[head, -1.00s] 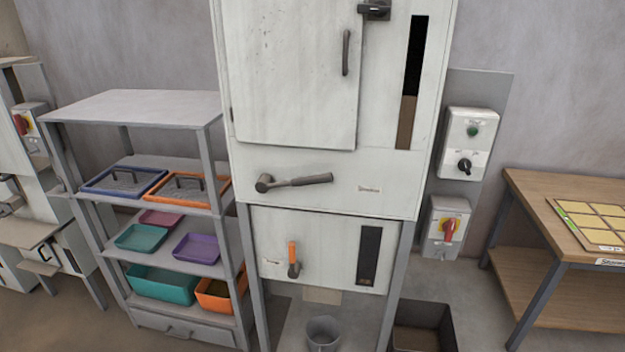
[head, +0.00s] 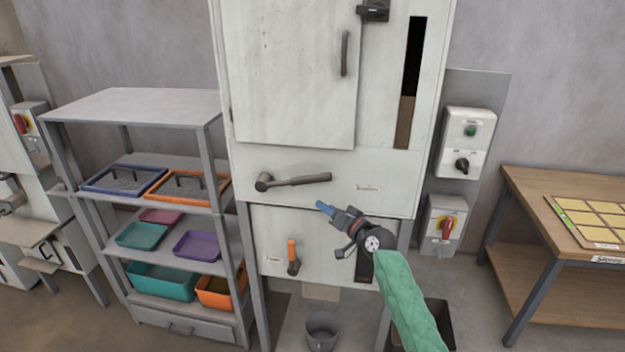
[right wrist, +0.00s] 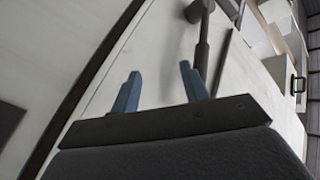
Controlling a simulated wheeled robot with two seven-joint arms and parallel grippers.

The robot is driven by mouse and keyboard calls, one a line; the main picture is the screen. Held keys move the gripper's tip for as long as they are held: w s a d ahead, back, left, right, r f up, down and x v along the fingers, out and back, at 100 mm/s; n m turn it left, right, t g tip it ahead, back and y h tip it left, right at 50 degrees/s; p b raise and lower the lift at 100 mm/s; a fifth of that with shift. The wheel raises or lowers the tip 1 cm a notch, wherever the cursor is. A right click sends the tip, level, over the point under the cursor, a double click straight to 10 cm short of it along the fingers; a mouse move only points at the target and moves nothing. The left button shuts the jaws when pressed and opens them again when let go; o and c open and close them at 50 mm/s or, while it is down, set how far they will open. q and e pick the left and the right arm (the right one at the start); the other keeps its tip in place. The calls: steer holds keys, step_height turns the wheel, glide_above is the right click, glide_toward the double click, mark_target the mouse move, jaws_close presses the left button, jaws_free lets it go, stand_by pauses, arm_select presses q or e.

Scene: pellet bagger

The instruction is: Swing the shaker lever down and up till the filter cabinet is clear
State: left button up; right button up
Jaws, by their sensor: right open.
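The shaker lever (head: 295,182) is a dark grey handle on the front of the white filter cabinet (head: 300,110). It points right from its pivot and tilts slightly up. A tall dark window (head: 412,60) on the cabinet shows brown material in its lower part. My right gripper (head: 324,207) is just below the lever's free end, apart from it. In the right wrist view its blue fingers (right wrist: 158,90) are spread with nothing between them. The lever (right wrist: 203,50) shows there beyond the right-hand finger. My left gripper is out of view.
Below the lever are a small orange-handled lever (head: 292,252) and a grey bucket (head: 321,330). A shelf rack (head: 140,105) with trays stands left. Switch boxes (head: 464,140) and a wooden table (head: 550,190) are at right.

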mark_target(314, 180)
step_height(314, 180, up, 6)
steer(key=s+m+t+y, duration=0.2)
steer(key=m, duration=0.1)
steer(key=p+x, duration=0.3)
steer(key=x, duration=0.4)
steer(key=shift+w+a, duration=0.1)
steer(key=shift+w, duration=0.25)
steer(key=shift+w+a, duration=0.25)
steer(key=shift+w, duration=0.1)
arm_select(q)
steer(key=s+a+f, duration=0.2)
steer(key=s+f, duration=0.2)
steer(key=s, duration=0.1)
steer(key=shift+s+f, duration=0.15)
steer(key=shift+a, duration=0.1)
arm_select(e)
jaws_close()
